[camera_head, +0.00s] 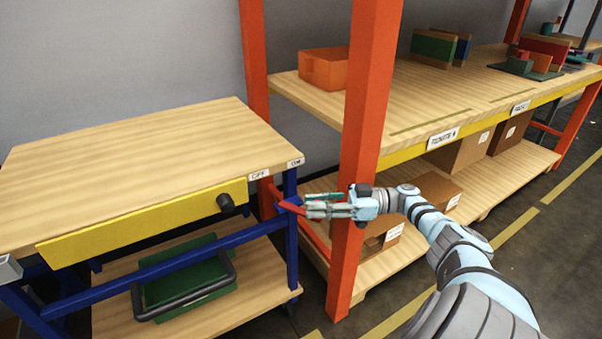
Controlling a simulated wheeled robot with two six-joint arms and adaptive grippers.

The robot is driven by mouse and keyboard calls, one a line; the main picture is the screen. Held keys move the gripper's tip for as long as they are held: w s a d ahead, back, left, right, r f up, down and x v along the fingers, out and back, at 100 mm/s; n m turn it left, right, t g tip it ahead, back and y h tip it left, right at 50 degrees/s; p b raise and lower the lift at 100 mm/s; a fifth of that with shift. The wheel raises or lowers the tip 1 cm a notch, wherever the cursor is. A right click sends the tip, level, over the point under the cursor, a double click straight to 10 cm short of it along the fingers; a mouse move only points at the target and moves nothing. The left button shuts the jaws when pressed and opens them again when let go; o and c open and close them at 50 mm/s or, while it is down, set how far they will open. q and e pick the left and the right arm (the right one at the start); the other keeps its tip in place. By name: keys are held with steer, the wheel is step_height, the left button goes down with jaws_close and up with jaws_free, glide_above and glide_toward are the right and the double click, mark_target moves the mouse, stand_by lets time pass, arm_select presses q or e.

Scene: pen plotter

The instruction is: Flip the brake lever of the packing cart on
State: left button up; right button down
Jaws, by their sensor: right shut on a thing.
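The packing cart (130,140) stands at the left, with a wooden top, blue frame and yellow front panel. At its right end are an OFF label (259,174) and, further right, an ON label (296,162). A red piece, seemingly the brake lever (289,208), shows below these labels by the blue corner leg. My right gripper (312,205) reaches in from the right, in front of the orange rack post, and is shut on this red lever. The fingers hide part of it, so its exact angle is unclear. My left gripper is not in view.
A black knob (225,202) sticks out of the yellow panel. A green bin (187,280) sits on the cart's lower shelf. The orange rack post (362,110) stands close beside my right gripper. Cardboard boxes (460,152) fill the rack's lower shelf. The floor at right is clear.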

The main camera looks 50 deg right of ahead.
steer(key=shift+d, duration=0.1)
stand_by(0.3)
steer(key=c, duration=1.3)
jaws_free()
steer(key=shift+w+d, duration=0.1)
steer(key=shift+c, duration=0.2)
step_height(320, 180, up, 9)
steer(key=shift+r, duration=0.5)
